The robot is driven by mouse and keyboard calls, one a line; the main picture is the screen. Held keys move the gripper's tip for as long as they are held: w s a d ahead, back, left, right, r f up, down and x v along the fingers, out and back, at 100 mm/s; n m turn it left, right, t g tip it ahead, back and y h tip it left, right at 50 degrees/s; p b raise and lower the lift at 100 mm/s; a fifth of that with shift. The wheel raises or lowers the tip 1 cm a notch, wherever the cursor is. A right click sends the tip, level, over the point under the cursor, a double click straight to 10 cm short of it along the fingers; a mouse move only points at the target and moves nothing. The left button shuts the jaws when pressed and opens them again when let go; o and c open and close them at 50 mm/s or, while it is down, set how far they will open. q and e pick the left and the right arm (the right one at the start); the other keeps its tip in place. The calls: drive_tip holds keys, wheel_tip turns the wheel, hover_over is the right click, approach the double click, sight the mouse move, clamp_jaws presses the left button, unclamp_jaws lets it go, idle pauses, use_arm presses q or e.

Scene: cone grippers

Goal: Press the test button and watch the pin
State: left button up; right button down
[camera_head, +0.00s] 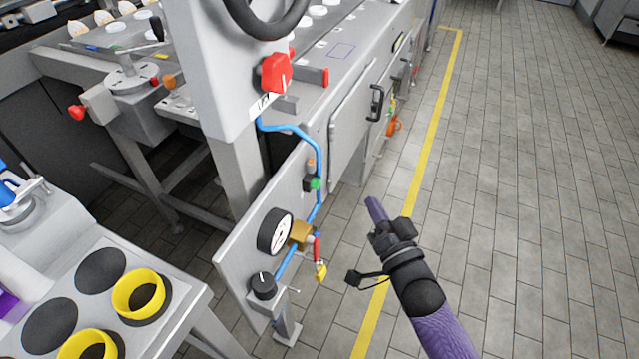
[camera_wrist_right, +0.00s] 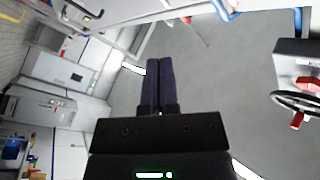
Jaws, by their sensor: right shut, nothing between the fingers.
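A small green button-like part (camera_head: 314,184) sits on the grey upright panel (camera_head: 235,250), with a small orange part (camera_head: 311,164) just above it. I cannot tell for sure which part is the test button or which is the pin. A white-faced round gauge (camera_head: 275,232), a brass fitting (camera_head: 300,232) and a black knob (camera_head: 263,286) are on the same panel. My right gripper (camera_head: 372,203) is shut and empty, to the right of the panel and apart from it. Its shut dark fingers (camera_wrist_right: 160,65) show in the right wrist view. My left gripper is out of view.
A blue hose (camera_head: 302,131) runs down the panel. A red knob (camera_head: 276,73) sticks out above it. A red-handled valve with a yellow tag (camera_head: 320,271) hangs below the fitting. A table with yellow rings (camera_head: 124,293) is at lower left. The tiled floor at right is clear.

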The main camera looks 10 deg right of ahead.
sight(316, 184)
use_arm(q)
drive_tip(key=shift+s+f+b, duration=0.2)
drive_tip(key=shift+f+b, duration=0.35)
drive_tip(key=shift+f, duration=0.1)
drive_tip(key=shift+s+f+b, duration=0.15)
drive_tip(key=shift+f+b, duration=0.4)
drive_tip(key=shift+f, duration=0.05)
use_arm(e)
drive_tip(key=w+a, duration=0.4)
drive_tip(key=a, duration=0.2)
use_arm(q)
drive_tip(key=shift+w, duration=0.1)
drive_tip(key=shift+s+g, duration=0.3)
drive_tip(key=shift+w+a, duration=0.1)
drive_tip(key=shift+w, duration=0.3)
use_arm(e)
drive_tip(key=shift+w+a, duration=0.1)
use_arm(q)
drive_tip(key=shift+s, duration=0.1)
use_arm(e)
drive_tip(key=shift+w+a, duration=0.2)
drive_tip(key=shift+a, duration=0.1)
